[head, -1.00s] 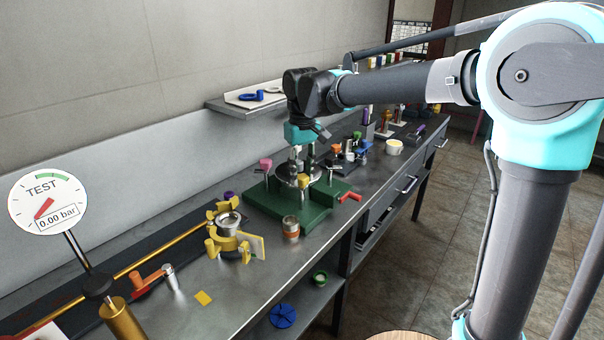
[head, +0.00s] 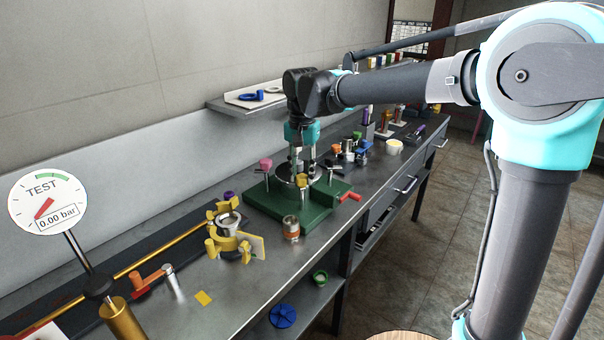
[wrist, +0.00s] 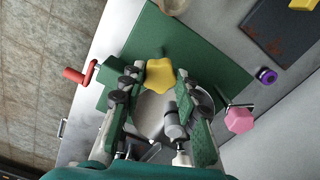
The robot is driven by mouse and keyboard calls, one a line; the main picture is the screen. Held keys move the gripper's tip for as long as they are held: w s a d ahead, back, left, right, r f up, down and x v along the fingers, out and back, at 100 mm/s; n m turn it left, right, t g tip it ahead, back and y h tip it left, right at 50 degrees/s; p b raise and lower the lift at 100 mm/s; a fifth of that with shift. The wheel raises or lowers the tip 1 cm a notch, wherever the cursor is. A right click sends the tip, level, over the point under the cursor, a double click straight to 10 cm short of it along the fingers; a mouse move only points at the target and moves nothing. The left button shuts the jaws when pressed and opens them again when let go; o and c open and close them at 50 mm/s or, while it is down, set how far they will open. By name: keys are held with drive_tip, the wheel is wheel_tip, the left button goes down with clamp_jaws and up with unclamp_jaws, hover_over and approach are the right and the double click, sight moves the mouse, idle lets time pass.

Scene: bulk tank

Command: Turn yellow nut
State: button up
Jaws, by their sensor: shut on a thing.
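The yellow nut (head: 303,181) is a lobed knob on the front side of the green fixture (head: 262,207). In the wrist view the yellow nut (wrist: 160,73) lies between the tips of my gripper (wrist: 159,77). My gripper (head: 304,173) points down over the fixture in the head view and is shut on the nut. A round metal disc (wrist: 150,112) lies behind the nut, partly hidden by my fingers. A pink knob (head: 265,165) stands at the fixture's left, and it also shows in the wrist view (wrist: 238,120).
A red crank handle (head: 349,197) sticks out at the fixture's right. A yellow clamp assembly (head: 228,240) is to the left. The gauge (head: 46,203) reads 0.00 bar.

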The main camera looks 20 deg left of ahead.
sight(302, 176)
drive_tip(key=shift+m, duration=0.6)
drive_tip(key=o, duration=1.1)
drive_tip(key=shift+o, duration=0.2)
drive_tip(key=shift+r, duration=0.1)
wheel_tip(302, 176, up, 12)
